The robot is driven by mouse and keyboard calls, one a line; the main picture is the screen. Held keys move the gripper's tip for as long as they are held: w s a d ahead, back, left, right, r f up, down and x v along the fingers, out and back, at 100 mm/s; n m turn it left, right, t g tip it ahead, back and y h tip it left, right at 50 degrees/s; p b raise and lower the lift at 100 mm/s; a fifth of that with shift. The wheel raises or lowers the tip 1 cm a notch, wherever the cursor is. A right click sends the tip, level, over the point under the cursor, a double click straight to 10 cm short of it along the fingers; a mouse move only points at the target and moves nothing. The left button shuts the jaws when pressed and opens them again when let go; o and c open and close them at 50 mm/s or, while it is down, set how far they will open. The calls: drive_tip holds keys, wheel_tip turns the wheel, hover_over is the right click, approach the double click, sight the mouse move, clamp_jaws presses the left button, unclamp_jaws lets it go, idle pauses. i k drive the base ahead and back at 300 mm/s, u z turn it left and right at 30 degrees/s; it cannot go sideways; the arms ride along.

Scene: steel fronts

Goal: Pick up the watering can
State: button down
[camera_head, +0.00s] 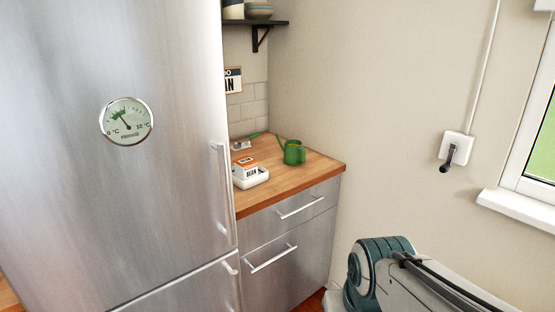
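A small green watering can (294,153) stands upright on the wooden countertop (313,168), close to the wall at the back. Its spout points up to the left. My arm shows at the lower right of the head view, well apart from the counter and the can. My gripper is not visible in this view.
A white tray (252,182) holding an orange and white box (245,168) sits left of the can. A tall steel fridge (140,190) with long handles borders the counter on the left. A dark shelf (255,22) hangs above. A window sill (515,205) juts out at right.

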sight(294, 154)
drive_tip(key=z, duration=0.15)
drive_tip(key=i, duration=2.1)
drive_tip(key=z, duration=0.65)
